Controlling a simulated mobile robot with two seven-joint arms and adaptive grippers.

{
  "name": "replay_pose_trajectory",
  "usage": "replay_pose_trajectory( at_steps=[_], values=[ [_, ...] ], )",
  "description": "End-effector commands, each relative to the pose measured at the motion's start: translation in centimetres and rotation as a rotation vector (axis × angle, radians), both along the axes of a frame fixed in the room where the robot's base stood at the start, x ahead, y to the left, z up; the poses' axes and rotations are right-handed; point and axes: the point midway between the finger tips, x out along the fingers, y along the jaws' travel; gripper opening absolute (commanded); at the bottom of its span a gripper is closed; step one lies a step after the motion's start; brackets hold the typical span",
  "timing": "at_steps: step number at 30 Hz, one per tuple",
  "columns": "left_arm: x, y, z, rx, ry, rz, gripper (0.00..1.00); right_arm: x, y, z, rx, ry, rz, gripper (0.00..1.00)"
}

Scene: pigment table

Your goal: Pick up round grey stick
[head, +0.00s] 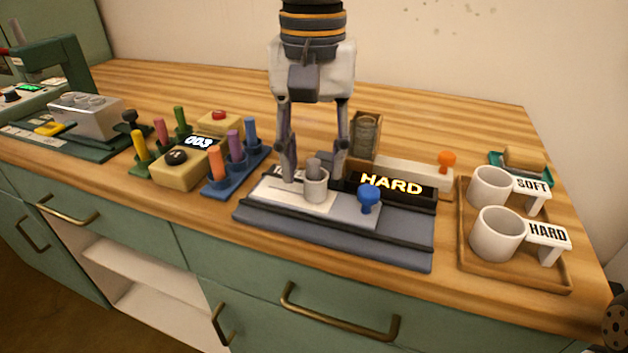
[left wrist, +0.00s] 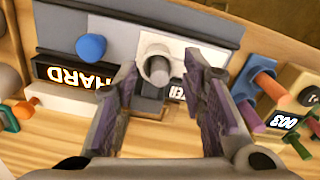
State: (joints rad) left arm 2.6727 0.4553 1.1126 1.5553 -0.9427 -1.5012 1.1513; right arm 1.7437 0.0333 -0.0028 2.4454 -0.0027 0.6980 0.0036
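The round grey stick (head: 313,166) stands upright in a small light grey cup (head: 316,188) on the sliding plate of a blue-grey base. In the left wrist view the stick (left wrist: 162,66) shows end-on inside the cup (left wrist: 157,50). My left gripper (head: 314,168) comes down from above, fingers spread on either side of the stick and cup, seemingly apart from both. In the left wrist view the open fingers (left wrist: 165,78) frame the cup, with nothing held between them.
A HARD display (head: 390,184) and a blue knob (head: 369,195) sit right of the cup. Left is a blue rack (head: 235,178) of coloured pegs. A wooden tray (head: 515,278) with two white mugs stands at right. A wooden holder (head: 367,130) is behind the gripper.

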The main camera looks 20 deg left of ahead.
Motion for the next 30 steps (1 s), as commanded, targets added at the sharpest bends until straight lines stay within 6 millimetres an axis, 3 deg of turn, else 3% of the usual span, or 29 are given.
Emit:
replay_pose_trajectory(
  at_steps=[2, 7, 8, 19, 27, 30],
  values=[
    [0.0, 0.0, 0.1, 0.000, -0.001, 0.000, 0.38, 0.0, 0.0, 0.0, 0.000, -0.001, 0.000, 0.00],
    [0.0, 0.0, 0.1, 0.000, -0.001, 0.000, 0.02, 0.0, 0.0, 0.0, 0.000, -0.001, 0.000, 0.00],
    [0.0, 0.0, 0.1, 0.000, -0.001, 0.000, 0.00, 0.0, 0.0, 0.0, 0.000, -0.001, 0.000, 0.00],
    [0.0, 0.0, 0.9, 0.001, -0.003, 0.002, 0.00, 0.2, 0.0, 0.2, 0.000, -0.006, 0.000, 0.00],
    [0.0, 0.0, 7.9, 0.002, -0.012, 0.003, 0.00, 1.4, 0.0, 1.6, 0.000, -0.046, -0.001, 0.00],
    [0.0, 0.0, 9.5, 0.002, -0.008, 0.003, 0.00, 1.7, 0.0, 1.9, 0.001, -0.055, -0.002, 0.00]
  ],
)
